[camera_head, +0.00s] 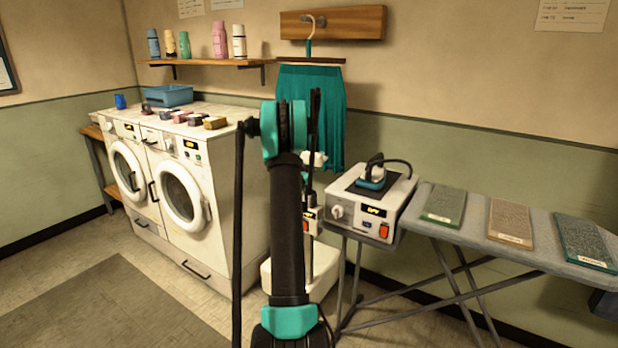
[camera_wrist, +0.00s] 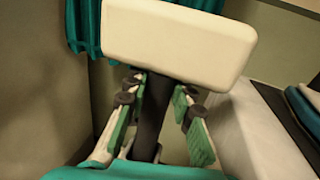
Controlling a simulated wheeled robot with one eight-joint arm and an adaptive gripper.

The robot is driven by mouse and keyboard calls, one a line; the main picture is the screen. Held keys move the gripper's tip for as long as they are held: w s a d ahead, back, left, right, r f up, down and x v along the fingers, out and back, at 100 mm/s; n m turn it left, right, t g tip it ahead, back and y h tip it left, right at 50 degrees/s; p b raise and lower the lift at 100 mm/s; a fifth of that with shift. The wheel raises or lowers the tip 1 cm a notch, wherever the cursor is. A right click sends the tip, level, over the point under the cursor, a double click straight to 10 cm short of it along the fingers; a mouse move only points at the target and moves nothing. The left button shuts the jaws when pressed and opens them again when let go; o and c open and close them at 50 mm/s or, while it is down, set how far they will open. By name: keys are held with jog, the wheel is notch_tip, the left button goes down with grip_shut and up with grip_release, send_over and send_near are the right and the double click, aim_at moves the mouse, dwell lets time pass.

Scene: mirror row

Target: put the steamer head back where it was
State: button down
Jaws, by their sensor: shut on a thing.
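The steamer head, a cream-white block on a black handle (camera_wrist: 180,42), fills the upper part of the wrist view. My gripper (camera_wrist: 154,108) is shut on the black handle, with a green-padded finger on each side just below the white block. In the head view a small white part, probably the steamer head (camera_head: 316,159), shows right of my arm, in front of the teal skirt. The steamer's white base (camera_head: 326,272) stands on the floor, with dark upright poles above it. My arm hides much of the steamer and the gripper in that view.
The teal skirt (camera_head: 330,105) hangs on the wall behind the steamer. An iron (camera_head: 371,178) rests on a white station (camera_head: 352,212) close on the right, next to an ironing board (camera_head: 472,228). Washing machines (camera_head: 222,195) stand on the left. Floor at front left is clear.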

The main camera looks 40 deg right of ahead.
jog(key=shift+f, duration=1.9)
jog(key=c, duration=1.3)
grip_release()
jog(key=shift+f, duration=0.1)
